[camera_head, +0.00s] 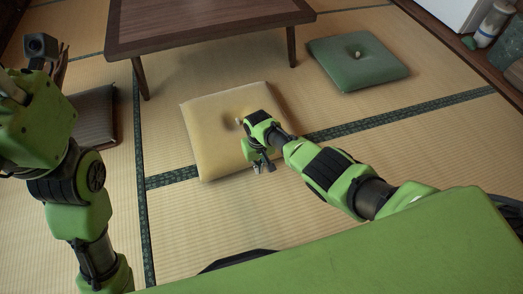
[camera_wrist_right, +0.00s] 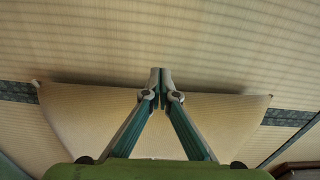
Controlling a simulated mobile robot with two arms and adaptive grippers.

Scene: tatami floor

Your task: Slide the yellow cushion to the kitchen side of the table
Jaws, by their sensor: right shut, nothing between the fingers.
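The yellow cushion (camera_head: 210,140) lies flat on the tatami in front of the low wooden table (camera_head: 200,22), apart from it. My right gripper (camera_head: 263,167) is at the cushion's near edge, fingers pointing down. In the right wrist view my right gripper (camera_wrist_right: 161,78) is shut and empty, its pale tips together just past the cushion's edge. The cushion (camera_wrist_right: 90,120) spans that view behind the fingers; whether they touch it I cannot tell. My left gripper (camera_head: 12,88) is raised at the far left, partly cut off, its fingers unclear.
A green cushion (camera_head: 340,70) lies to the right of the table. A dark cushion (camera_head: 95,112) lies at the left, partly behind my left arm. A white appliance (camera_head: 455,10) and a bottle (camera_head: 494,22) stand at the upper right.

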